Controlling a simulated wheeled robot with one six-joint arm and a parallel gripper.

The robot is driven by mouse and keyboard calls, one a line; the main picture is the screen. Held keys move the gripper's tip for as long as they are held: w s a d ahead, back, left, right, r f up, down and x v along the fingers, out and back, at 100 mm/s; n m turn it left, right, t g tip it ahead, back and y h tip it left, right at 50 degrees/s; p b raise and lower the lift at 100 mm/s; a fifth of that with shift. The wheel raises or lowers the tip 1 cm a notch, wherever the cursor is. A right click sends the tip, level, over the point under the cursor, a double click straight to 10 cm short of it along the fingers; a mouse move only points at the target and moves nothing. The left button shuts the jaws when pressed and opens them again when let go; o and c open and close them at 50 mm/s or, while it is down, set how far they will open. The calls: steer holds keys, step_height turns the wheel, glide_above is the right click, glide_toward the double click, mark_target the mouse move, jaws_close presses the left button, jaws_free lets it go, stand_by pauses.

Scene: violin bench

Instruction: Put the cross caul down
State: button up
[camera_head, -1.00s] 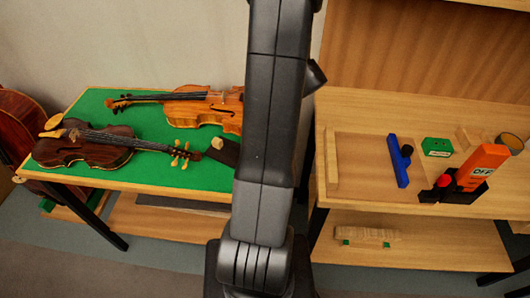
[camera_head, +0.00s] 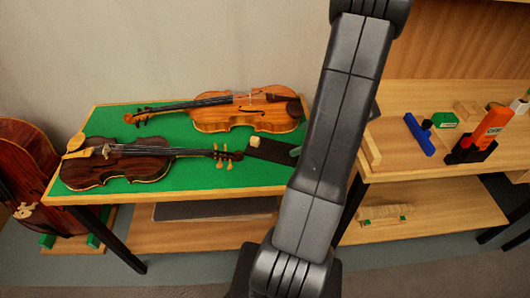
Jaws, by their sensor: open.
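A long pale wooden bar with green pads (camera_head: 386,214), which looks like the cross caul, lies on the lower shelf of the right-hand bench. It rests on its pads, with nothing touching it from above. My arm rises through the middle right of the head view and leaves at the top edge. My gripper is out of the picture, so its place relative to the bar does not show.
A dark violin (camera_head: 120,162) and a lighter violin (camera_head: 240,115) lie on a green-topped table (camera_head: 250,183). A blue tool (camera_head: 419,134), a green box (camera_head: 444,120) and an orange device (camera_head: 490,127) stand on the right bench (camera_head: 400,158). A cello (camera_head: 28,165) leans at the far left.

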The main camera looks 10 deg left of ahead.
mark_target(273, 149)
steer(key=x, duration=0.4)
steer(key=shift+a+f, duration=0.25)
steer(key=shift+f, duration=0.05)
steer(key=shift+a+f, duration=0.25)
steer(key=shift+a, duration=0.25)
steer(key=p+x, duration=0.1)
steer(key=x, duration=0.3)
steer(key=shift+w+a, duration=0.1)
steer(key=shift+a, duration=0.05)
steer(key=c, duration=1.1)
